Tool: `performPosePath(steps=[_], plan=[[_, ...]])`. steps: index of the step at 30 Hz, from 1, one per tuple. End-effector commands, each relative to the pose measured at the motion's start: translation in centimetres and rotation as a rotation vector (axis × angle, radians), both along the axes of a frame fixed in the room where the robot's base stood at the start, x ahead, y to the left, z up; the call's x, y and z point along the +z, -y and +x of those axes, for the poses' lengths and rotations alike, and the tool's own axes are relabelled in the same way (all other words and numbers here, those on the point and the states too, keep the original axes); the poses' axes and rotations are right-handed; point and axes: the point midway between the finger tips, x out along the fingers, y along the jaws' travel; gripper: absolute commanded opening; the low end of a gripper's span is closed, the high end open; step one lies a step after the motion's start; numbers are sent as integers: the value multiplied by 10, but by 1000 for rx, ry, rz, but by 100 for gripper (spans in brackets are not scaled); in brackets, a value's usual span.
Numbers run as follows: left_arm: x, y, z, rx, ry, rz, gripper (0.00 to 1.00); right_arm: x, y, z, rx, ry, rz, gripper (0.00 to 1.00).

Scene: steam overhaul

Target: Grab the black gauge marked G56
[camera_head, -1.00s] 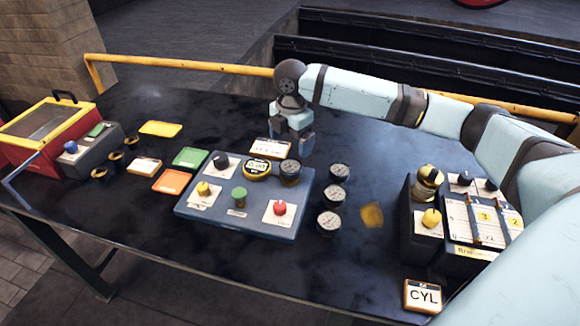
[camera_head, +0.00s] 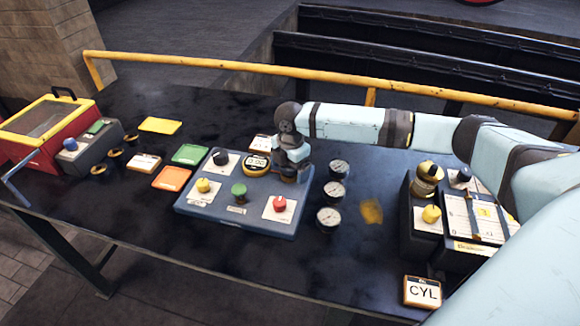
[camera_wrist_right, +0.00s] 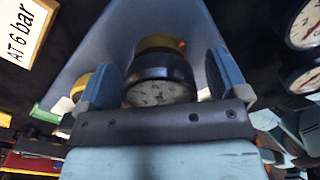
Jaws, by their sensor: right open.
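My right gripper (camera_head: 290,172) is low over the back right of the blue-grey panel (camera_head: 190,212). In the right wrist view its open fingers (camera_wrist_right: 166,78) stand on either side of a black gauge (camera_wrist_right: 160,92) with a pale dial. The gripper mostly hides this gauge in the head view. Three more dark gauges with pale dials stand in a row right of the panel: the back one (camera_head: 338,168), the middle one (camera_head: 335,190) and the front one (camera_head: 328,217). I cannot read a G56 mark on any gauge. My left gripper is not in view.
The panel also carries a red knob (camera_head: 280,204), a green knob (camera_head: 239,190), a yellow knob (camera_head: 203,185) and a yellow-rimmed round meter (camera_head: 257,165). A dark block with a clipboard (camera_head: 482,218) stands at the right. A CYL card (camera_head: 422,292) lies in front of it.

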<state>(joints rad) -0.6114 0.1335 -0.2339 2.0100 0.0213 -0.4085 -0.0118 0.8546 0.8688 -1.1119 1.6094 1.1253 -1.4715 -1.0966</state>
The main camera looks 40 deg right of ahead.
Motion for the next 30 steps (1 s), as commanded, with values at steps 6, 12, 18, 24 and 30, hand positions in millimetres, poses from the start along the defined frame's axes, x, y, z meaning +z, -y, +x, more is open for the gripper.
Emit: performPosePath(steps=[6, 12, 18, 24, 30], plan=[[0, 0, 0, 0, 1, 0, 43, 0, 0, 0, 0, 0, 0, 72], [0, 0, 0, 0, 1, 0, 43, 1, 0, 0, 0, 0, 0, 34], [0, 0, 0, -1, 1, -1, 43, 1, 0, 0, 0, 0, 0, 34], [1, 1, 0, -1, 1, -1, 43, 20, 0, 1, 0, 3, 1, 34], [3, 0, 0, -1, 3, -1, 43, 70, 0, 1, 2, 5, 1, 34]])
